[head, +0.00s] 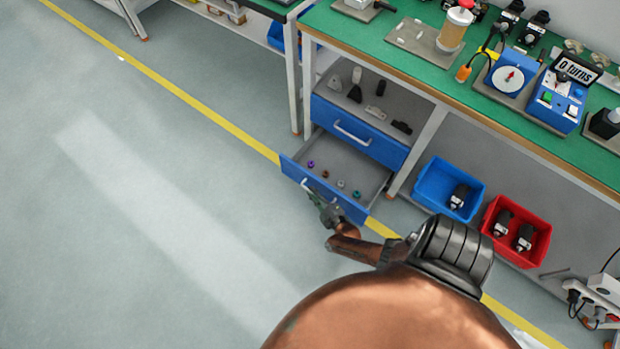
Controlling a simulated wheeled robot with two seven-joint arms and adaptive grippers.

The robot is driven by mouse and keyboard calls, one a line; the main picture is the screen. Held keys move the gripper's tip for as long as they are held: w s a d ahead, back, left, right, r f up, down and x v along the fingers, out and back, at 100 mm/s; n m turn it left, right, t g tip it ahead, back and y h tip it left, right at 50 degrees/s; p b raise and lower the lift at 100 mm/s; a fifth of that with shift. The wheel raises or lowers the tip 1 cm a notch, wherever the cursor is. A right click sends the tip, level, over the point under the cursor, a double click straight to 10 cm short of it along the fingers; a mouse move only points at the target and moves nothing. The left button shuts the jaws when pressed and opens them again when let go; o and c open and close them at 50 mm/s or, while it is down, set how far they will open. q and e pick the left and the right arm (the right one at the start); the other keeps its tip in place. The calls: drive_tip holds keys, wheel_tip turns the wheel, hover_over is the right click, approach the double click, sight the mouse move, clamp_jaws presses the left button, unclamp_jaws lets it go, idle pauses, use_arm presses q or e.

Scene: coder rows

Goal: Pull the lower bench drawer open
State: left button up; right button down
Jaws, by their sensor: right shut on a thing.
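The lower bench drawer (350,206) is blue-fronted and stands pulled out from the bench, with its grey inside showing. Several small coloured parts lie in it. My right gripper (312,194) is at the front of this drawer, shut on its pale handle (304,184); the gripper and wrist hide most of the handle. The upper drawer (360,133), also blue with a pale handle, is closed above it. My left gripper is not in view.
A blue bin (420,186) and a red bin (546,241) with dark parts stand right of the drawer. The green-topped bench (390,52) carries devices above. Clear grey floor (140,220) with a yellow line lies in front and to the left.

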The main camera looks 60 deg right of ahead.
drive_tip(key=shift+s+a, duration=0.1)
idle(0.3)
drive_tip(key=c, duration=2)
unclamp_jaws()
drive_tip(key=shift+s+a, duration=0.2)
drive_tip(key=shift+s, duration=0.1)
drive_tip(key=v, duration=1.1)
drive_tip(key=shift+r, duration=0.1)
drive_tip(key=shift+a, duration=0.1)
